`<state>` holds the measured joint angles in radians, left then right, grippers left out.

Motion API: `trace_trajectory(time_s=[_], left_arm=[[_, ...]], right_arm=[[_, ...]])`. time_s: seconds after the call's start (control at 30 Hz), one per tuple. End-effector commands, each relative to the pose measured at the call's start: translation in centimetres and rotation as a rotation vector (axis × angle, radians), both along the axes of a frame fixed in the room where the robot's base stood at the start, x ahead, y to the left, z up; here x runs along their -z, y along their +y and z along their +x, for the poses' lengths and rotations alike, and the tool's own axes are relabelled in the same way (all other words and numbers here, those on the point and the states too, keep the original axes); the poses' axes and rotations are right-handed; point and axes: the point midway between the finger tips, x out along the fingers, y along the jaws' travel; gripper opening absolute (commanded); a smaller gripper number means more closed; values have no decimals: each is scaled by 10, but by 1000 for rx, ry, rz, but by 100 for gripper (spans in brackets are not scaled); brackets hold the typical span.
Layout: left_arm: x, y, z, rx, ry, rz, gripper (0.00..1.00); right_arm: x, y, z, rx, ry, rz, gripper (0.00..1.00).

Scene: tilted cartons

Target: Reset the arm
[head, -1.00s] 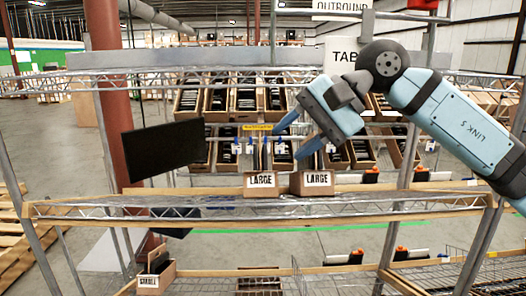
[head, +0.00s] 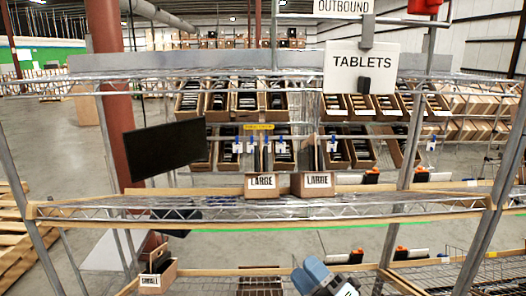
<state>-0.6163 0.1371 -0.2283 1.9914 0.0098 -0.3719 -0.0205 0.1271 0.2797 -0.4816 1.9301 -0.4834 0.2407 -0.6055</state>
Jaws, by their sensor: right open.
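My right gripper (head: 314,274) shows only in part at the bottom edge of the head view, right of the middle. Its blue and dark grey parts are seen in front of the lower shelf level. It is open, and I see nothing held in it. The rest of the right arm is out of the picture. My left gripper is not in view. Two cartons marked LARGE, the left one (head: 262,186) and the right one (head: 315,185), stand side by side on the middle shelf, above and apart from the gripper.
The wire shelf (head: 400,207) crosses the view. A carton marked SMALL (head: 157,277) sits lower left. A dark monitor (head: 165,150) is at left. Several tilted cartons fill racks behind, under a TABLETS sign (head: 362,62). The space before the middle shelf looks clear.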

Motion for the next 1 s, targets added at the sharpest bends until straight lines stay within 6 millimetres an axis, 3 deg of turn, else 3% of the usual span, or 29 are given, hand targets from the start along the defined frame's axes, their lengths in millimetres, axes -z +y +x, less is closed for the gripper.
trace_trajectory(time_s=[0.03, 0.17, 0.27, 0.4, 0.5, 0.6, 0.7, 1.0], left_arm=[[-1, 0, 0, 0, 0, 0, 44], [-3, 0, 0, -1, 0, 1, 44], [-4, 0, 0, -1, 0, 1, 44], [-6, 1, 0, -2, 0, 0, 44], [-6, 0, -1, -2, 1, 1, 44], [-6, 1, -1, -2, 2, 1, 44], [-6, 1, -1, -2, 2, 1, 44], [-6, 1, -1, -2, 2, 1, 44]], right_arm=[[32, -10, -8, 21, 154, 76, 44], [109, -39, -32, 83, 530, 280, 44], [170, -59, -65, 148, 811, 443, 44], [246, -84, -127, 256, 1162, 666, 44], [284, -96, -168, 328, 1344, 792, 44], [307, -103, -199, 384, 1461, 878, 44], [318, -107, -217, 415, 1523, 927, 44], [322, -108, -222, 425, 1542, 942, 44]])
